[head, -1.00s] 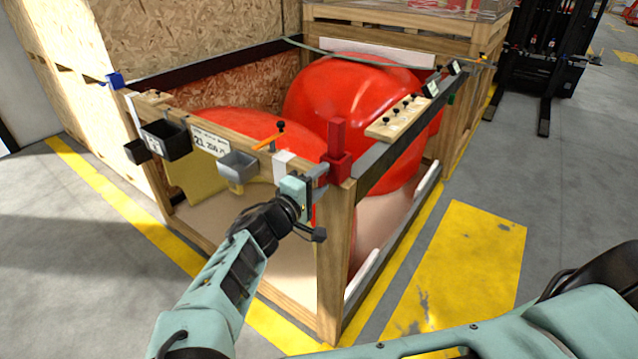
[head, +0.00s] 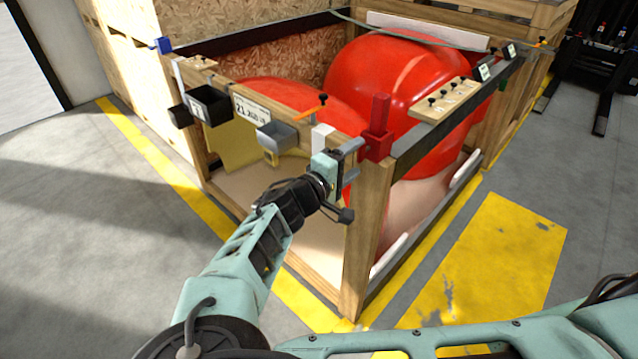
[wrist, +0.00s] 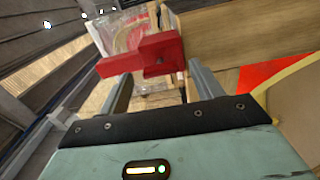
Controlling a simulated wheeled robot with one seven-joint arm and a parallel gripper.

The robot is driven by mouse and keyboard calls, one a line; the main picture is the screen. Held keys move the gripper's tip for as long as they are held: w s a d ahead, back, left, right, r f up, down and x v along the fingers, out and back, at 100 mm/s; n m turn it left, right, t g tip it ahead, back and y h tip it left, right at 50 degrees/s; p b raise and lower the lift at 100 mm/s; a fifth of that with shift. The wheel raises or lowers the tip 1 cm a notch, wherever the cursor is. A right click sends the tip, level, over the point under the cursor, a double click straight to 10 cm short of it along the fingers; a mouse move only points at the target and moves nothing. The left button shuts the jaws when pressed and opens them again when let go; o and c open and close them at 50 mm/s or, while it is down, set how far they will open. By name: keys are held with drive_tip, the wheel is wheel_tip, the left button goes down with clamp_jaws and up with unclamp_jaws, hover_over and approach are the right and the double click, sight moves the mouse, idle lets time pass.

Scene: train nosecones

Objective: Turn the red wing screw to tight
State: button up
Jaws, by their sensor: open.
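The red wing screw (head: 379,130) sits on the near corner post of the wooden crate (head: 366,235), with one red arm standing upright. In the wrist view the red wing screw (wrist: 142,58) shows as a block with a bar reaching left. My gripper (head: 356,158) is just left of the red screw in the head view, its fingers pointing at it. In the wrist view my gripper (wrist: 160,76) has its fingers apart, with the red part beyond and between them. I cannot tell whether they touch it.
Large red nosecones (head: 400,85) fill the crate. Grey and black bins (head: 277,136) and an orange-handled screw (head: 308,107) are on the front rail. A blue clamp (head: 165,46) is at the far left corner. A board with black knobs (head: 445,100) lies on the right rail.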

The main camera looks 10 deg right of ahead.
drive_tip(key=b+v, duration=0.2)
drive_tip(key=v, duration=1.3)
drive_tip(key=shift+b, duration=0.3)
drive_tip(key=shift+s+a, duration=0.1)
drive_tip(key=shift+a, duration=0.05)
drive_tip(key=s+d+f+m+g+y, duration=0.1)
drive_tip(key=s+d+f+g+y, duration=0.6)
drive_tip(key=d+g, duration=0.35)
drive_tip(key=s+a+r+n+y+p, duration=0.1)
drive_tip(key=s+r+y, duration=0.7)
drive_tip(key=s+r, duration=0.6)
drive_tip(key=shift+s+r+n+p, duration=0.3)
drive_tip(key=shift+r, duration=0.5)
